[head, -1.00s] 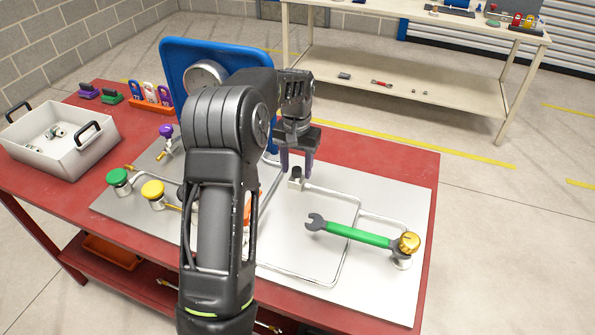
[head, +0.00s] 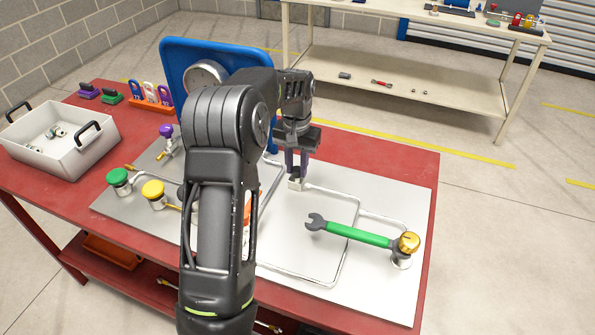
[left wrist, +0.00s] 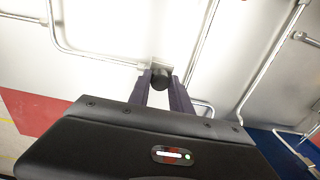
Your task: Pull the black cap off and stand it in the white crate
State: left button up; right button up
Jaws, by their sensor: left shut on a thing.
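The black cap (head: 295,178) sits on a pale square fitting (head: 296,186) of the pipework on the grey panel. My left gripper (head: 297,171) points down from above, shut on the cap, with its fingers on either side. In the left wrist view the dark cap (left wrist: 161,76) shows between the fingertips, partly hidden by the fingers and gripper body. The white crate (head: 77,164) stands at the left end of the red table, with black handles and a few small fittings inside. My right gripper is not in view.
A blue board (head: 222,57) with a gauge (head: 205,74) rises behind my arm.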

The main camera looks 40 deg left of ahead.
aim_at(297, 169)
pick_arm(q)
grip_shut()
jog(key=shift+r, duration=0.1)
dwell(0.8)
jog(key=shift+r+p, duration=2.25)
jog(key=shift+r, duration=0.7)
jog(key=d+r+m+b, duration=0.2)
jog(key=d+m, duration=0.1)
jog(key=d, duration=2.1)
jog(key=shift+d+r+m, duration=0.3)
jog(key=shift+d+r, duration=0.05)
jog(key=shift+r, duration=0.05)
jog(key=shift+s, duration=0.1)
